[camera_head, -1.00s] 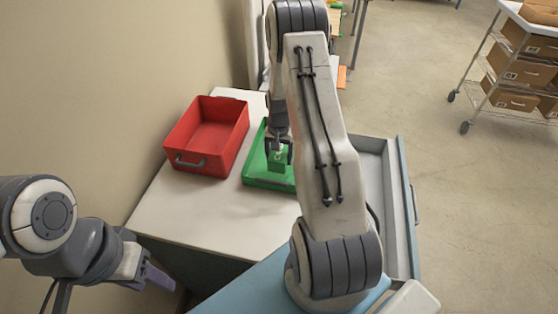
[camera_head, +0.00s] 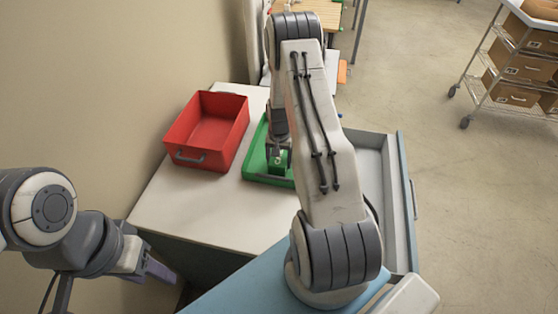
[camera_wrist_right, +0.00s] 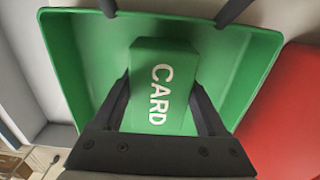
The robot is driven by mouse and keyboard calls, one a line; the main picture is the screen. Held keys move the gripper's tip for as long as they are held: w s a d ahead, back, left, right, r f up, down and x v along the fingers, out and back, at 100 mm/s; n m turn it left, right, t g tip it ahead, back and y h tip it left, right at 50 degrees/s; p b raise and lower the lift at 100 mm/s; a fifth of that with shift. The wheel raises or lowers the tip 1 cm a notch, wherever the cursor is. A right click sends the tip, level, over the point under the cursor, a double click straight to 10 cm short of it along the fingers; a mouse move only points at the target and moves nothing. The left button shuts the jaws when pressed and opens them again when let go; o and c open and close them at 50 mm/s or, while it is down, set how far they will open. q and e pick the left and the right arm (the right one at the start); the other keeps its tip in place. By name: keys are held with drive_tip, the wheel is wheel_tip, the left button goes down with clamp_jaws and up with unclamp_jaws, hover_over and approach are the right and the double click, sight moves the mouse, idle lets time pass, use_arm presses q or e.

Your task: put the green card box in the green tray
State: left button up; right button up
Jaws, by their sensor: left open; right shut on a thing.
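The green card box (camera_wrist_right: 161,85), marked CARD, is between the fingers of my right gripper (camera_wrist_right: 165,108), which is shut on it. In the head view the box (camera_head: 277,165) shows small below my right gripper (camera_head: 278,150). It is over or inside the green tray (camera_head: 262,179), within its rim; I cannot tell whether it touches the tray floor. The tray (camera_wrist_right: 75,60) surrounds the box in the right wrist view. My right arm hides the tray's right part in the head view. My left gripper (camera_head: 152,271) is open and empty, at the lower left, away from the tray.
A red bin (camera_head: 207,132) stands just left of the green tray on the white top (camera_head: 205,210). An open grey drawer (camera_head: 372,165) is right of my right arm. A wire cart with cartons (camera_head: 517,70) stands farther right. The white top's front is clear.

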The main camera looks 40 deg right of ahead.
drive_tip(key=o, duration=1.6)
drive_tip(key=shift+c, duration=0.2)
drive_tip(key=shift+r, duration=0.1)
drive_tip(key=shift+r+p, duration=0.4)
drive_tip(key=shift+p, duration=0.05)
wheel_tip(320, 180, up, 11)
drive_tip(key=b, duration=0.3)
drive_tip(key=shift+b, duration=0.4)
drive_tip(key=s+a+r+n, duration=0.2)
drive_tip(key=a+r+n, duration=0.15)
drive_tip(key=a, duration=0.45)
drive_tip(key=s+a+r+n, duration=0.2)
drive_tip(key=a+r, duration=0.2)
drive_tip(key=a, duration=0.4)
drive_tip(key=s+a+r+n, duration=0.2)
drive_tip(key=a+r+n, duration=0.1)
drive_tip(key=a, duration=0.5)
drive_tip(key=s+a+r+n, duration=0.1)
drive_tip(key=s+a+n, duration=0.2)
drive_tip(key=s, duration=0.3)
drive_tip(key=s+a+r+n, duration=0.1)
drive_tip(key=s+a+n, duration=0.1)
drive_tip(key=s, duration=0.4)
drive_tip(key=s+a+r+n+y, duration=0.1)
drive_tip(key=s+a+n, duration=0.2)
drive_tip(key=s+a, duration=0.2)
drive_tip(key=shift+s+n, duration=0.35)
drive_tip(key=shift+s, duration=0.6)
